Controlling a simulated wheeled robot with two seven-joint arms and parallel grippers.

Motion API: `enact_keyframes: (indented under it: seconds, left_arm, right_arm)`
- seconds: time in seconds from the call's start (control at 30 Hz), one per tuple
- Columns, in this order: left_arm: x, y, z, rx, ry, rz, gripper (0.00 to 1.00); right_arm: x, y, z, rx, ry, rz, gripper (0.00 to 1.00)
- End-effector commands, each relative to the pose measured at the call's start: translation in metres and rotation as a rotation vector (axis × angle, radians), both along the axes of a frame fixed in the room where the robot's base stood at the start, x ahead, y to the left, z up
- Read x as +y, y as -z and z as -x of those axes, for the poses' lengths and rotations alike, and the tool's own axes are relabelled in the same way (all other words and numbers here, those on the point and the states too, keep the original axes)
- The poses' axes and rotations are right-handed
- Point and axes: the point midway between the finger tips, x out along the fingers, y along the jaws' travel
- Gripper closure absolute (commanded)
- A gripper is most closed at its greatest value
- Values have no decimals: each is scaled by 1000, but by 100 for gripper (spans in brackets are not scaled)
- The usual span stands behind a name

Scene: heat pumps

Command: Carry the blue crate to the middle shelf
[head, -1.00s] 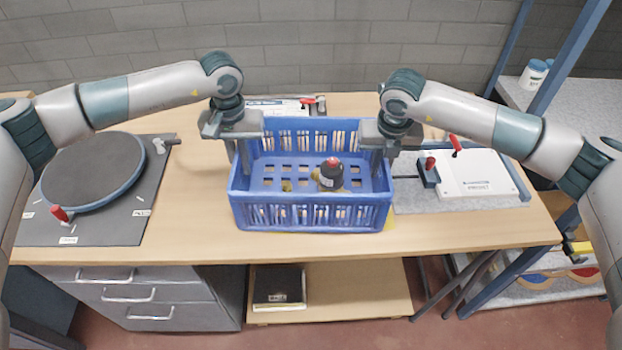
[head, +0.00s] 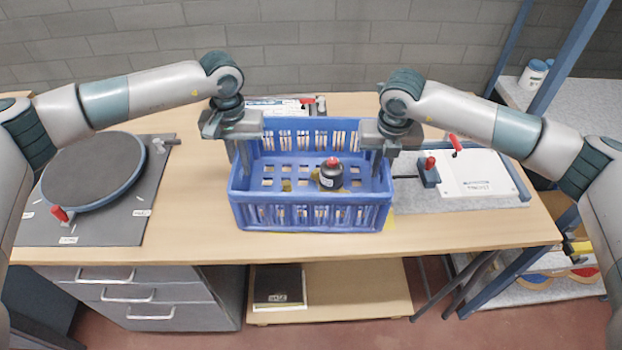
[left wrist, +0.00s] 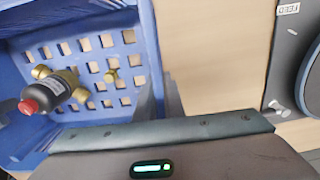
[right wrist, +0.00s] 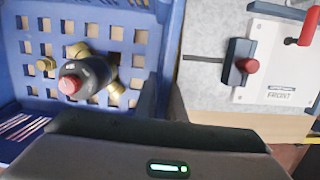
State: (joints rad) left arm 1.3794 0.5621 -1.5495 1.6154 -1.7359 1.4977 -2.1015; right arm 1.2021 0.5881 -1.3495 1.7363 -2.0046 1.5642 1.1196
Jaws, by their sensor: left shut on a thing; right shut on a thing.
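The blue crate (head: 310,218) is upright at the front middle of the wooden table. A dark bottle-shaped part with a red cap (head: 331,174) and brass fittings lies inside it, also seen in the left wrist view (left wrist: 42,96) and the right wrist view (right wrist: 84,78). My left gripper (head: 243,165) is shut on the crate's left side wall. My right gripper (head: 377,165) is shut on its right side wall. The fingertips are partly hidden by the walls. I cannot tell whether the crate's base touches the table. A shelf rack (head: 560,60) stands at the right.
A round dark turntable (head: 93,172) on a grey mat fills the table's left. A white fixture board with red clamps (head: 477,175) lies right of the crate. A white tub (head: 533,75) stands on a rack shelf. Bare table lies between crate and turntable.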

Motion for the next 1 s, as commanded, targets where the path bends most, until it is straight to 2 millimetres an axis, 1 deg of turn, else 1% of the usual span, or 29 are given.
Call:
enact_keyframes:
  seconds: [0.23, 0.57, 0.77, 1.0]
  left_arm:
    - [0, -1, -1, -2, 0, -2, 100]
    - [0, -7, -1, -4, 0, 0, 100]
    - [0, -16, -1, -4, 0, -1, 100]
    - [0, -32, -1, -4, 0, -1, 100]
  right_arm:
    - [-1, 0, 0, 0, 0, 4, 100]
    - [0, -6, -1, -2, -1, 2, 100]
    - [-1, -15, -1, -2, -1, 3, 100]
    - [-1, -31, 0, -2, -1, 3, 100]
